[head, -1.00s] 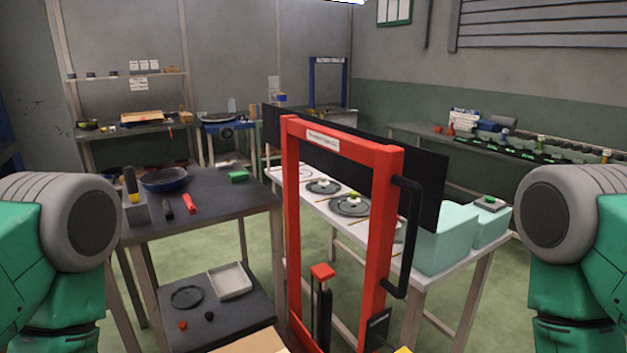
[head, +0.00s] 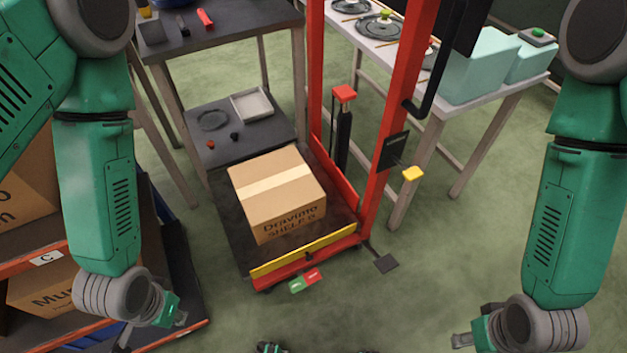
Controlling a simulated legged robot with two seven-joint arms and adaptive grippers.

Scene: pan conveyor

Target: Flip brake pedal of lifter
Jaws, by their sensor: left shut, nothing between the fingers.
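The lifter is a red upright frame (head: 397,90) with a low dark platform (head: 235,240) and a yellow front edge strip. A small pedal (head: 306,281), half green and half red, sticks out low at its front edge; I take it for the brake pedal. A black pedal (head: 385,263) lies to its right. My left gripper (head: 178,317) is shut and empty, left of and apart from the green and red pedal. My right gripper (head: 463,340) is at the bottom right, apart from the lifter; its fingers are too small to tell open or shut.
A cardboard box (head: 277,190) sits on the platform. A yellow-knobbed lever (head: 412,173) juts from the right post. A shelf with boxes (head: 40,270) stands at the left, close to my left arm. The floor (head: 420,280) right of the lifter is clear.

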